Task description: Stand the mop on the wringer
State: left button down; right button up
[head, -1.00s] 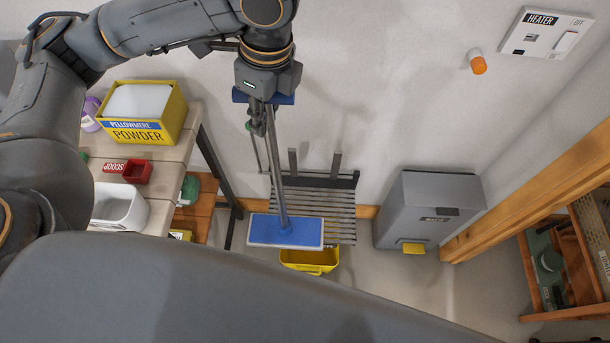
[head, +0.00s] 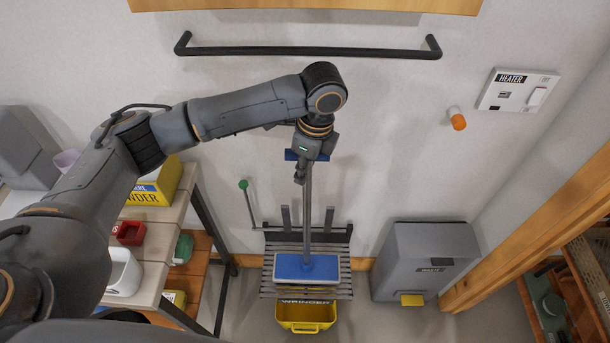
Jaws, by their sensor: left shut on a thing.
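My left gripper (head: 303,175) is shut on the grey handle of the mop (head: 308,215) near its upper end. The mop hangs nearly upright, with its flat blue head (head: 306,267) at the bottom. The head appears over the slatted grey rack (head: 341,266) above the yellow wringer bucket (head: 306,316), which is labelled WRINGER. I cannot tell whether the mop head touches the slats. A lever with a green knob (head: 243,184) rises at the left of the rack. My right gripper is not in view.
A shelf table (head: 160,240) at the left holds a yellow powder box (head: 157,190), a red scoop box (head: 130,233) and a white container (head: 124,271). A grey pedal bin (head: 424,258) stands to the right. A black rail (head: 308,51) crosses the wall above.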

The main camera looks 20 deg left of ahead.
pick_arm(q)
notch_tip(320, 180, down, 3)
jog(key=shift+w+f+p, duration=0.15)
jog(key=shift+p, duration=0.5)
jog(key=shift+f, duration=0.1)
jog(key=c, duration=1.2)
grip_release()
jog(key=r, duration=0.3)
jog(key=d+r+b, duration=0.1)
jog(key=r, duration=0.3)
jog(key=r+b, duration=0.1)
jog(key=r, duration=0.3)
jog(key=shift+d, duration=0.4)
jog(key=shift+r+b, duration=0.3)
jog(key=shift+r, duration=0.2)
